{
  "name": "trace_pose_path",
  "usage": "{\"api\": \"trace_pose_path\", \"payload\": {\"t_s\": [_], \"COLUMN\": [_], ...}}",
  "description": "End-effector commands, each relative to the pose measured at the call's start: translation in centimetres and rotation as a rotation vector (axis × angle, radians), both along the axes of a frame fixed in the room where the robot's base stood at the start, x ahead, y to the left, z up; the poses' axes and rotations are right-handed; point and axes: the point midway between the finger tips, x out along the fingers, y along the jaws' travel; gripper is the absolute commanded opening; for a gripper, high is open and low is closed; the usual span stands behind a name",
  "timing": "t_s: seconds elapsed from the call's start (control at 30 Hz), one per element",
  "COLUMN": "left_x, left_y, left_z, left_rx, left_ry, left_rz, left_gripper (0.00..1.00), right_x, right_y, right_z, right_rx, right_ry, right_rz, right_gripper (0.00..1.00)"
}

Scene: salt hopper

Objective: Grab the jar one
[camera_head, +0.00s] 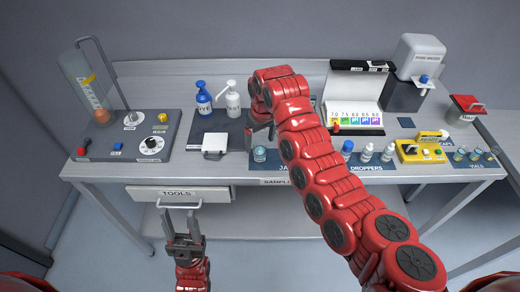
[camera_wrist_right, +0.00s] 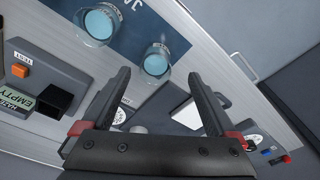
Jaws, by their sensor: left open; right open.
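Two clear jars with pale blue contents stand on a dark blue mat in the right wrist view: a nearer jar (camera_wrist_right: 157,60) and a farther jar (camera_wrist_right: 100,22). I cannot read which is jar one. In the head view one jar (camera_head: 260,154) shows at the left end of the jar mat (camera_head: 270,168); my right arm hides the rest. My right gripper (camera_wrist_right: 158,78) is open and empty, with the nearer jar just beyond its fingertips. In the head view it is partly hidden by its arm, above and behind the visible jar. My left gripper (camera_head: 180,215) is open and empty before the tools drawer.
The tools drawer (camera_head: 180,195) stands out from the bench front. Blue and white pump bottles (camera_head: 203,98) stand behind a white-lidded box (camera_head: 214,145). Dropper bottles (camera_head: 366,152) and a yellow device (camera_head: 418,151) stand right of my arm. A hopper rig (camera_head: 115,130) is at left.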

Motion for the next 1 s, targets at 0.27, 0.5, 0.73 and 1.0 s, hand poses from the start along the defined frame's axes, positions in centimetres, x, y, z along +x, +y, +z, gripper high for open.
{"api": "trace_pose_path", "payload": {"t_s": [0.27,0.5,0.73,1.0], "left_x": [0.0,0.0,0.0,0.0], "left_y": [0.0,0.0,0.0,0.0], "left_z": [1.3,3.3,3.7,3.7], "left_rx": [0.0,0.0,0.0,0.0], "left_ry": [0.0,0.001,0.001,0.0], "left_rz": [0.0,0.0,0.0,0.0], "left_gripper": [0.5,0.5,0.5,0.5], "right_x": [0.3,1.0,1.2,1.3], "right_y": [0.1,-0.1,0.1,0.1], "right_z": [-2.0,-4.2,-6.5,-6.9], "right_rx": [-0.001,-0.001,-0.001,0.001], "right_ry": [-0.001,0.0,-0.001,-0.002], "right_rz": [0.001,0.001,0.002,0.001], "right_gripper": [0.93,0.93,0.93,0.93]}}
